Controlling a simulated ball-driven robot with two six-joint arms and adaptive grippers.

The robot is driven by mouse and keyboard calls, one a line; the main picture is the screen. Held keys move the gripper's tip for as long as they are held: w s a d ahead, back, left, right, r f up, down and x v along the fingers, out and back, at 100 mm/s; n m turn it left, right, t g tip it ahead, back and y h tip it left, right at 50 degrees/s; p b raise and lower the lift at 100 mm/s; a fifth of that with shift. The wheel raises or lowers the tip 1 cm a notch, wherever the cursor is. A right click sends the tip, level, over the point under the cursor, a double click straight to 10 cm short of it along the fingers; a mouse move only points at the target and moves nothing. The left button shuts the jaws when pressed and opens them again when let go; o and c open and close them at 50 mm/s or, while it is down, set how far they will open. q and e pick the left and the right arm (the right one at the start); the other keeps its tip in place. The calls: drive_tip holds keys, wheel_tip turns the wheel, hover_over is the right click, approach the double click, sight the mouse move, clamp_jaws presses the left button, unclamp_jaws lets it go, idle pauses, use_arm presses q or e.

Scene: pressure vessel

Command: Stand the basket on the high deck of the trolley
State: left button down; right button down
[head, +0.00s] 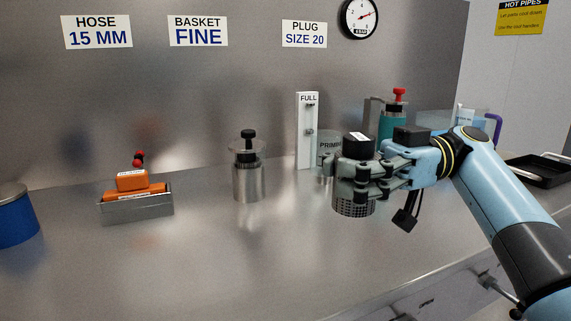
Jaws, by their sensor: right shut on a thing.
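The basket (354,207) is a grey metal cylinder with a perforated lower wall and a dark upper part with a small white label on top. My right gripper (362,180) reaches in from the right and is shut around the basket's upper part. The basket is upright over the steel counter; I cannot tell whether its bottom touches it. The gripper fingers hide part of its middle. My left gripper is not in view. I see no trolley or high deck in this view.
On the steel counter (260,255) stand a metal canister with a black knob (249,182), a tray of orange blocks (137,208), a blue drum (15,220) and a white FULL gauge post (307,140). A clear PRIMING jug (327,145) and a teal bottle (387,122) stand behind the gripper. The front counter is clear.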

drive_tip(key=shift+s+d+f+m+t, duration=0.1)
drive_tip(key=shift+d+m+t, duration=0.1)
drive_tip(key=shift+m+t, duration=0.2)
drive_tip(key=shift+d+m+t+y, duration=0.3)
drive_tip(key=shift+d+t, duration=0.05)
drive_tip(key=shift+t, duration=0.25)
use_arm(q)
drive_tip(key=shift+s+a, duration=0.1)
use_arm(e)
drive_tip(key=s+d+f+m+t+h, duration=0.1)
drive_tip(key=s+d+m+t+h, duration=0.1)
drive_tip(key=d+m+t+h, duration=0.6)
drive_tip(key=shift+s+d+f+m+t+h, duration=0.35)
drive_tip(key=shift+d+m+t, duration=2.55)
drive_tip(key=shift+t, duration=2.9)
drive_tip(key=shift+a+m, duration=0.4)
